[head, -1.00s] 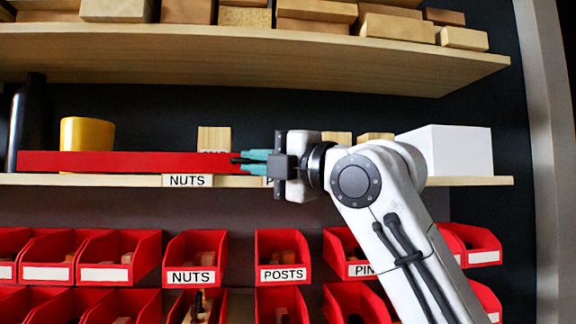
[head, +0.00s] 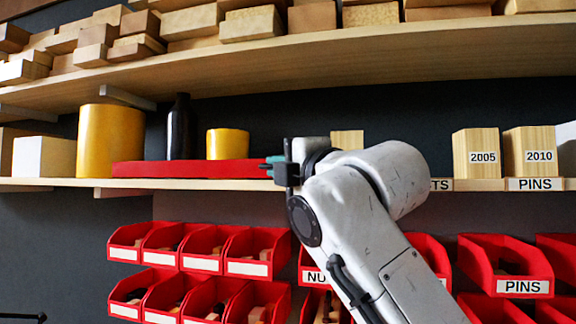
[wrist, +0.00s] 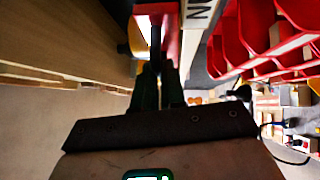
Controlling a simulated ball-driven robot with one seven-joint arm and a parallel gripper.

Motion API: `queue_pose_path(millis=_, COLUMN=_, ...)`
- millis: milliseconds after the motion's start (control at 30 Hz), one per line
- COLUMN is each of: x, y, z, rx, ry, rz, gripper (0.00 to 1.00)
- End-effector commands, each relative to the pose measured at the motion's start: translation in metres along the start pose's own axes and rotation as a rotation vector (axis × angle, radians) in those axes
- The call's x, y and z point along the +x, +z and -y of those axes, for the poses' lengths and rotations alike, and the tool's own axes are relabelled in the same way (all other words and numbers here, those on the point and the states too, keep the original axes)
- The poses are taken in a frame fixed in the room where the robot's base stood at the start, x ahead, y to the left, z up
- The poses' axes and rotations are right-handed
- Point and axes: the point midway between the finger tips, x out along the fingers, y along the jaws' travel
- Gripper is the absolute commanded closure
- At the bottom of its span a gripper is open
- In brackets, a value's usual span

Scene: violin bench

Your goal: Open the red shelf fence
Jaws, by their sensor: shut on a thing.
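The red shelf fence (head: 190,169) is a long low red bar along the front of the middle shelf in the head view. It stands in front of a black bottle (head: 180,125) and a yellow cup (head: 227,143). In the wrist view, the dark fingers (wrist: 159,72) reach to the red fence (wrist: 174,45). The shelf to the right of my gripper has no fence in front of it.
The upper shelf (head: 300,60) overhangs with wooden blocks. Red bins (head: 505,265) hang below. A large yellow cylinder (head: 110,140) and a white box (head: 43,157) stand left, near the fence's left end. Wooden blocks (head: 476,153) stand right.

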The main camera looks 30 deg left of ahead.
Motion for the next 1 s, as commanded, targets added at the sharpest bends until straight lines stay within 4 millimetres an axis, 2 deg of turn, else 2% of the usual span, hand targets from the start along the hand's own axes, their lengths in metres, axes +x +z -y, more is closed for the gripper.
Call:
queue_pose_path(millis=33, x=-0.002, y=0.008, z=-0.002, rx=0.000, ry=0.002, rz=0.014, gripper=1.00)
queue_pose_path(millis=200, x=-0.002, y=0.009, z=-0.002, rx=0.000, ry=0.003, rz=0.015, gripper=1.00)
queue_pose_path(millis=233, x=-0.002, y=0.009, z=-0.002, rx=-0.001, ry=0.003, rz=0.015, gripper=0.88)
queue_pose_path(millis=500, x=-0.001, y=0.005, z=-0.001, rx=0.000, ry=0.002, rz=0.009, gripper=0.64)
queue_pose_path(millis=767, x=-0.003, y=0.004, z=0.000, rx=-0.001, ry=0.002, rz=0.006, gripper=0.64)
queue_pose_path(millis=867, x=-0.012, y=0.004, z=0.001, rx=-0.001, ry=0.003, rz=0.006, gripper=0.64)
queue_pose_path(millis=1000, x=-0.035, y=0.004, z=0.003, rx=-0.003, ry=0.004, rz=0.008, gripper=0.64)
